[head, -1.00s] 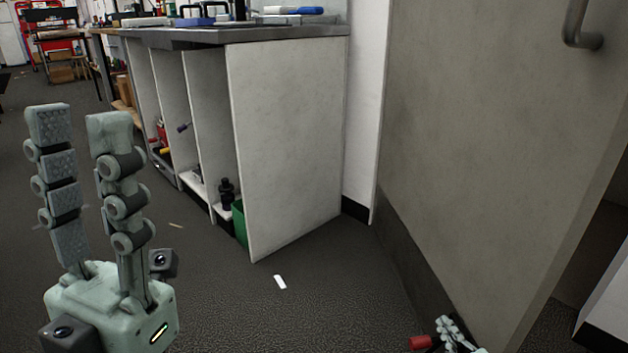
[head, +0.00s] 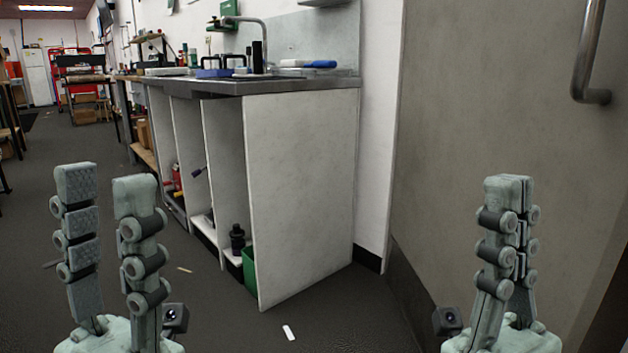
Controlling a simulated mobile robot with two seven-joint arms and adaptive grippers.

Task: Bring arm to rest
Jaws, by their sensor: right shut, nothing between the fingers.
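My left gripper (head: 106,180) stands upright at the lower left of the head view, its two segmented fingers apart with nothing between them. My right gripper (head: 508,182) stands upright at the lower right, its fingers pressed together and empty. It is in front of the grey door panel (head: 470,120). Both palms are cut by the bottom edge of the picture.
A workbench (head: 302,190) with open shelves below stands in the middle, tools on its top. A green bin (head: 249,270) sits in its lower compartment. A metal handle (head: 590,60) is on the door. A white scrap (head: 289,332) lies on the floor. Floor at left is open.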

